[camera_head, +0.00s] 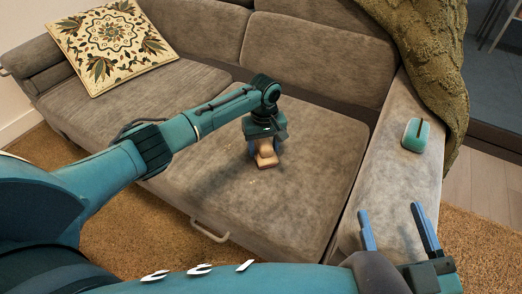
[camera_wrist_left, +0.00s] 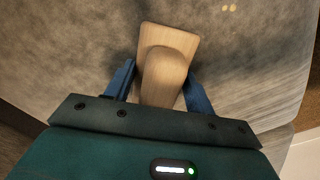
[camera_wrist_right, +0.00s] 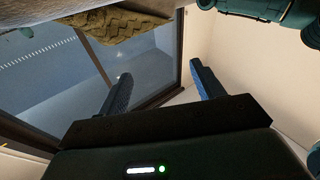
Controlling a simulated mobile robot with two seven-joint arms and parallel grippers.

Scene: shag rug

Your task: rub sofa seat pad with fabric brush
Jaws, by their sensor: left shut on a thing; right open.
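The fabric brush (camera_head: 266,159) has a pale wooden body. My left gripper (camera_head: 264,146) is shut on it, pointing down over the sofa seat pad (camera_head: 290,200). In the left wrist view the brush (camera_wrist_left: 166,62) sits between the two blue fingers (camera_wrist_left: 160,85). Its bristles are hidden, and I cannot tell whether it touches the pad. The grey-brown seat pad (camera_wrist_left: 70,60) fills most of that view and has pale specks on it. My right gripper (camera_head: 398,230) is open and empty near the sofa's right arm; it also shows in the right wrist view (camera_wrist_right: 158,80).
A patterned cushion (camera_head: 112,45) lies at the sofa's left end. A handle (camera_head: 210,231) sticks out at the seat's front edge. Brown shag rug (camera_head: 470,240) covers the floor.

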